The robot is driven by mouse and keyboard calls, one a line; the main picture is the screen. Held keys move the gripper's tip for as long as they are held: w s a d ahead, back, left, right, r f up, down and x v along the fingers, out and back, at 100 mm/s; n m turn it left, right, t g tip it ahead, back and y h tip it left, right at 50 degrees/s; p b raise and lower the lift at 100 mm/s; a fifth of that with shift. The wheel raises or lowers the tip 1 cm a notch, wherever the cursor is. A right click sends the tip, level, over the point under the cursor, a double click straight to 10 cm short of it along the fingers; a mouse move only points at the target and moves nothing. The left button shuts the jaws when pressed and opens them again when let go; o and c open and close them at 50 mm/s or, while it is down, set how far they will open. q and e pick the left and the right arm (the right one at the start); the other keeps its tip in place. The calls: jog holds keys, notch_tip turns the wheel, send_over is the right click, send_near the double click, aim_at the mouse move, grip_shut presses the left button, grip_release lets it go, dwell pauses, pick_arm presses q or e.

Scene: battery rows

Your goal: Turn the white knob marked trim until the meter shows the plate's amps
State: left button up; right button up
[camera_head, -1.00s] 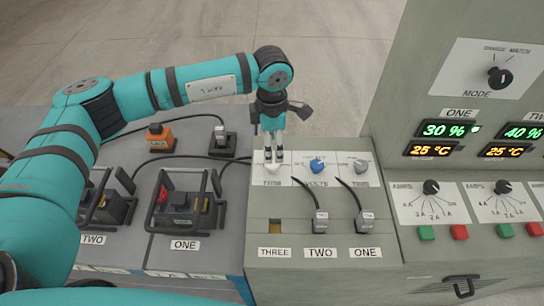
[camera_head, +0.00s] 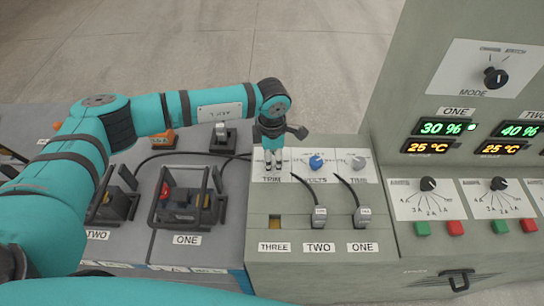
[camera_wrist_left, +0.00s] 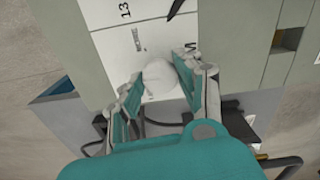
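The white knob marked trim shows in the left wrist view (camera_wrist_left: 160,78), between the two fingers of my left gripper (camera_wrist_left: 160,68). In the head view my left gripper (camera_head: 273,162) points straight down over the trim label (camera_head: 271,178) and hides the knob. The fingers are apart, one on each side of the knob and very close to it. I cannot tell whether they press on it. Part of a printed white panel (camera_wrist_left: 108,45) with a 13 and a dark pointer shows beside the knob. I cannot identify the meter reading or the plate's amps. My right gripper is out of view.
Cabled plugs (camera_head: 319,217) stand in front. Caged battery units (camera_head: 187,199) are at left. A tall cabinet (camera_head: 405,120) with displays and the mode knob (camera_head: 495,77) is at right.

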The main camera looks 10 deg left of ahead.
pick_arm(q)
jog(key=c, duration=0.6)
jog(key=shift+o, duration=0.2)
jog(key=n+b, duration=0.2)
jog(key=shift+f+b, duration=0.3)
jog(key=shift+r+n+b, duration=0.1)
jog(key=shift+n+b, duration=0.2)
jog(key=shift+n, duration=0.3)
jog(key=shift+r+n, duration=0.2)
jog(key=shift+n, duration=0.2)
jog(key=o, duration=1.2)
jog(key=shift+c, duration=0.2)
notch_tip(320, 180, up, 12)
